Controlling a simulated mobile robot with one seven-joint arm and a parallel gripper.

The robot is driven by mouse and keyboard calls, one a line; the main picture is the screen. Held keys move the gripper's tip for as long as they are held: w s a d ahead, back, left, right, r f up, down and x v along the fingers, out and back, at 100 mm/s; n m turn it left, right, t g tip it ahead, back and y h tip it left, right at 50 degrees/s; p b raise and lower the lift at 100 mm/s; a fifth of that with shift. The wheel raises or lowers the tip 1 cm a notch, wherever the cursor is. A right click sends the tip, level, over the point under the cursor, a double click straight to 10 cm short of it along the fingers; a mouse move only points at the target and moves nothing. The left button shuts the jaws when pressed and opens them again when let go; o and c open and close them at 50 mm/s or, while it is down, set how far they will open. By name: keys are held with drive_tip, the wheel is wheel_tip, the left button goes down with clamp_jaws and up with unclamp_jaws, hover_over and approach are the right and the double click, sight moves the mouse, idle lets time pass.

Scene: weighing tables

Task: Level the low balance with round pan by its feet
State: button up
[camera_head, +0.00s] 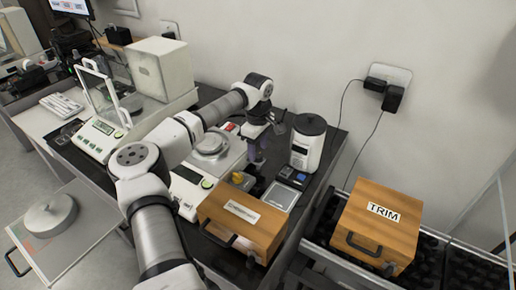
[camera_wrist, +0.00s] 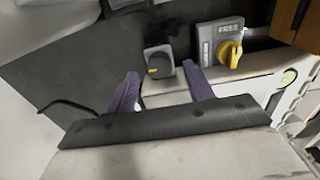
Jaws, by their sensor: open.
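The low balance with round pan (camera_head: 228,158) stands on the dark table in the head view, its round pan (camera_head: 210,143) partly behind my arm and its display on the front. In the wrist view its pale body (camera_wrist: 258,82) runs off to the right. A dark foot knob with a yellow mark (camera_wrist: 159,68) lies just beyond and between my fingertips; I cannot tell whether they touch it. A yellow lever knob on a grey labelled block (camera_wrist: 231,50) is to its right. My gripper (camera_head: 257,160), with purple fingers, is open and points down at the balance's right side.
A wooden box (camera_head: 240,222) stands close in front of the balance. A white-and-black canister (camera_head: 308,142) and a small flat scale (camera_head: 283,196) are to the right of my gripper. A TRIM box (camera_head: 378,232) is farther right. A glass-shielded balance (camera_head: 100,135) stands left.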

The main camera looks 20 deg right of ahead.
drive_tip(key=shift+f, duration=1.05)
drive_tip(key=c, duration=1)
drive_tip(key=shift+f+n+b, duration=0.15)
drive_tip(key=shift+n+b, duration=0.5)
drive_tip(key=shift+n, duration=0.25)
drive_tip(key=n+b, duration=0.1)
drive_tip(key=n, duration=0.2)
drive_tip(key=shift+n, duration=0.4)
drive_tip(key=shift+r, duration=0.2)
drive_tip(key=o, duration=1)
